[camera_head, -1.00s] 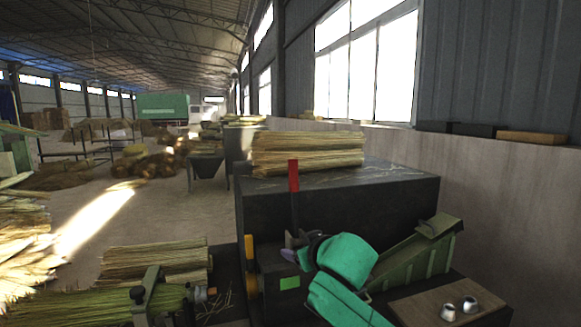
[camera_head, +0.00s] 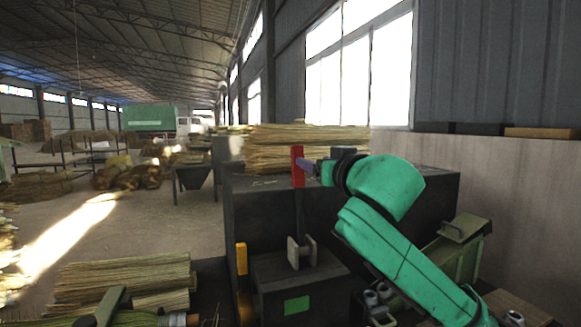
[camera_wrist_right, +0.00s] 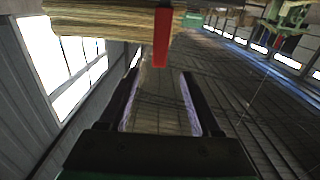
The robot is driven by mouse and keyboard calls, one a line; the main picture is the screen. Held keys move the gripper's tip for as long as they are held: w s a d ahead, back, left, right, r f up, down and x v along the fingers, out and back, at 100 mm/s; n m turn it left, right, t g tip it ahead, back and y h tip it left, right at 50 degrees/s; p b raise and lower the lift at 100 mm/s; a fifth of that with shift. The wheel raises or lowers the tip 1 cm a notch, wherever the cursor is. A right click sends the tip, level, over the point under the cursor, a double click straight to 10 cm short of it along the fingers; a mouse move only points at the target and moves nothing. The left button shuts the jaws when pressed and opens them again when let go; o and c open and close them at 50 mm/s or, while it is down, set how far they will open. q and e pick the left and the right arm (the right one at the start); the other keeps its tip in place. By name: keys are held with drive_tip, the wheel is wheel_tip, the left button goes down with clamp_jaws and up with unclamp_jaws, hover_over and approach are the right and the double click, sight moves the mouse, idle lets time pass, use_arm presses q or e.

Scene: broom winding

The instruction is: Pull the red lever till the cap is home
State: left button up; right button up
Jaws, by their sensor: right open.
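The red lever (camera_head: 297,166) stands upright on a dark post behind the machine box with the green label. My right gripper (camera_head: 312,167) is raised beside it on its right, fingers pointing at the lever. In the right wrist view the lever (camera_wrist_right: 162,38) shows ahead of the fingertips, roughly in line with the gap between the open fingers (camera_wrist_right: 158,76); I see no grip on it. At lower left, a straw bundle's end has a metallic and orange fitting (camera_head: 178,319); I cannot tell whether this is the cap. My left gripper is not in view.
A large dark block (camera_head: 415,190) with straw on top (camera_head: 290,150) stands behind the lever. A yellow handle (camera_head: 241,258) and grey bracket (camera_head: 301,252) are nearby. A green chute (camera_head: 462,246) is at right. Straw bundles (camera_head: 125,278) lie at left.

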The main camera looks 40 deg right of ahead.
sight(299, 151)
drive_tip(key=p+x, duration=0.1)
drive_tip(key=x, duration=0.1)
drive_tip(key=p+x, duration=0.2)
drive_tip(key=r+p+x, duration=0.1)
drive_tip(key=p+x, duration=0.1)
drive_tip(key=x, duration=0.1)
drive_tip(key=shift+d+r, duration=0.1)
drive_tip(key=f+p+x, duration=0.1)
drive_tip(key=p+x, duration=0.2)
drive_tip(key=x, duration=0.4)
drive_tip(key=shift+w, duration=0.25)
drive_tip(key=shift+f, duration=0.1)
clamp_jaws()
drive_tip(key=shift+d, duration=0.1)
